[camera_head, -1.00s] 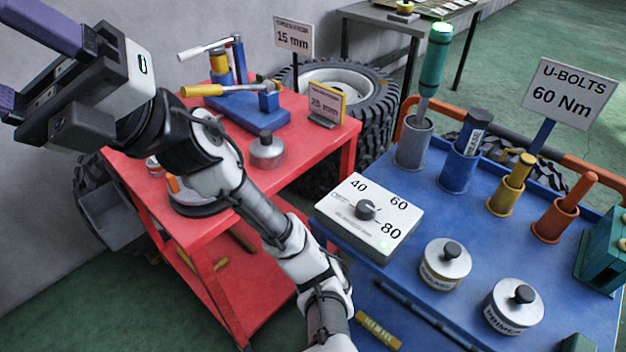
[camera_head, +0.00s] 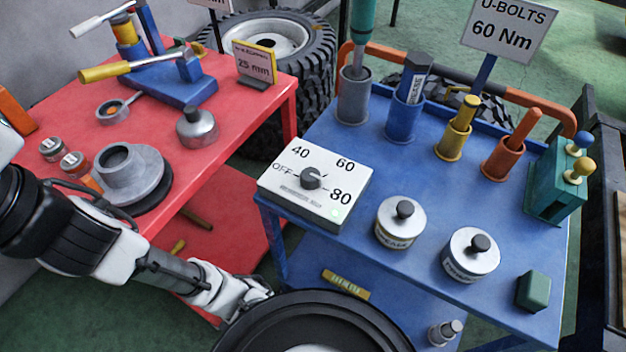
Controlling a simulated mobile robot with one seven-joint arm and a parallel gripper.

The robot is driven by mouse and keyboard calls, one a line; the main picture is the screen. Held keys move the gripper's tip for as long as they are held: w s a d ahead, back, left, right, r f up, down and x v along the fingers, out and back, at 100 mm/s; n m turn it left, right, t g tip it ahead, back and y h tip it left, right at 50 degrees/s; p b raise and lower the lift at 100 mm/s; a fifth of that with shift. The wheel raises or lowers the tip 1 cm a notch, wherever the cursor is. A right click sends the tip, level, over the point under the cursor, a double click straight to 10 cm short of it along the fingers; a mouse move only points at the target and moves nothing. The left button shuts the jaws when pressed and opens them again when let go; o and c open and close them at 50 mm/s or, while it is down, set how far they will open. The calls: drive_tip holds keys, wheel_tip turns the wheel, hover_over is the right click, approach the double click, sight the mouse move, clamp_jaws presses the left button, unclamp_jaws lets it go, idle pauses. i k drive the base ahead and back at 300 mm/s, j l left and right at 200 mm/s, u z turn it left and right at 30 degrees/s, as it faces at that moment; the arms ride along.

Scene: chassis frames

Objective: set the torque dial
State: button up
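The torque dial is a dark round knob (camera_head: 311,178) on a white box (camera_head: 280,191) at the left front of the blue cart. Its face is marked OFF, 40, 60 and 80. The knob's exact setting is too small to tell. A pale green light shows at the face's lower right. A sign (camera_head: 508,27) behind the cart reads "U-BOLTS 60 Nm". My arm crosses the lower left, well left of the dial.
The blue cart (camera_head: 345,135) also holds upright tools in cups, two lidded tins (camera_head: 400,222) (camera_head: 470,255) and a green block (camera_head: 533,291). A teal box with knobs (camera_head: 557,180) stands at its right. The red cart (camera_head: 225,148) carries a clamp tool (camera_head: 180,85) and several parts. Space above the dial is clear.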

sight(310, 178)
drive_tip(key=l, duration=0.35)
drive_tip(key=k+l+u, duration=0.15)
drive_tip(key=l, duration=0.25)
drive_tip(key=k+l, duration=0.1)
drive_tip(key=l, duration=0.25)
drive_tip(key=l+u, duration=0.1)
drive_tip(key=l, duration=0.25)
drive_tip(key=k, duration=0.05)
